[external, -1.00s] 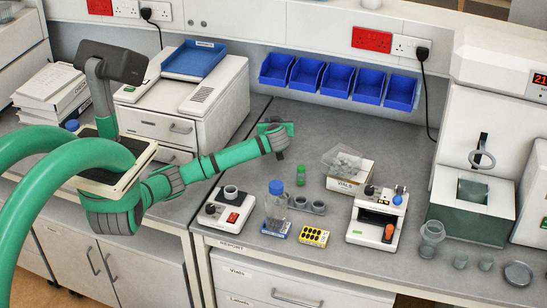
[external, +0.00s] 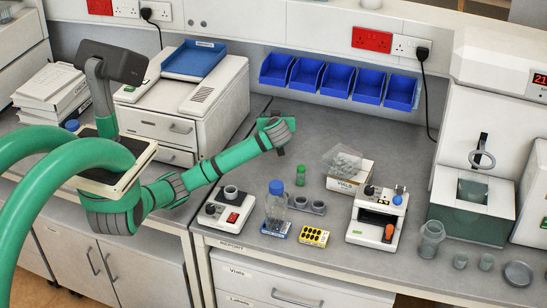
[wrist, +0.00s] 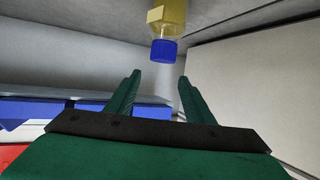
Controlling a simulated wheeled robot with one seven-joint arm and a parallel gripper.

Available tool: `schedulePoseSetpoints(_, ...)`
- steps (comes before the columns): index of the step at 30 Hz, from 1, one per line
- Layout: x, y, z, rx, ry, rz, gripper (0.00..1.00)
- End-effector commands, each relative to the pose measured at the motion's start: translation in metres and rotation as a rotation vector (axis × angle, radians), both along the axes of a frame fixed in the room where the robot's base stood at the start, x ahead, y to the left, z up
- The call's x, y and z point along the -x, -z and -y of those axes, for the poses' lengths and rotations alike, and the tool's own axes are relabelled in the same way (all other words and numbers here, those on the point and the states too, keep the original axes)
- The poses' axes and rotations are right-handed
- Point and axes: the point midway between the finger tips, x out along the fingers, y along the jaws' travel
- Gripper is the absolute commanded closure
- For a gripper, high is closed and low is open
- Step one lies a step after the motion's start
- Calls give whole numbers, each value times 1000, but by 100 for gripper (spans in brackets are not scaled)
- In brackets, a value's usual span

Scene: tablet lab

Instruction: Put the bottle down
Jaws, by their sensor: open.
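My gripper (wrist: 157,97) is open, and nothing is between its fingers in the wrist view. It also shows in the external view (external: 270,124), near the back of the bench beside the white cabinet unit. A yellow bottle with a blue cap (wrist: 168,38) is beyond the fingertips in the wrist view, apart from them. It appears cap-down in that picture, and its far end is cut off by the frame. I cannot make out this yellow bottle in the external view. A clear bottle with a blue cap (external: 276,207) stands upright at the bench front.
Blue bins (external: 337,78) line the wall right of my gripper. The white cabinet unit (external: 190,95) stands left of it. A small green bottle (external: 300,176), a vials box (external: 348,180) and small devices stand farther forward. Bare bench lies below the bins.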

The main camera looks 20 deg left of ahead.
Motion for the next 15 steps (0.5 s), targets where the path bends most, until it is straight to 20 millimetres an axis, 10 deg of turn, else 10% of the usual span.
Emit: schedulePoseSetpoints(15, 0, -35, 1, 0, 1, -1, 52)
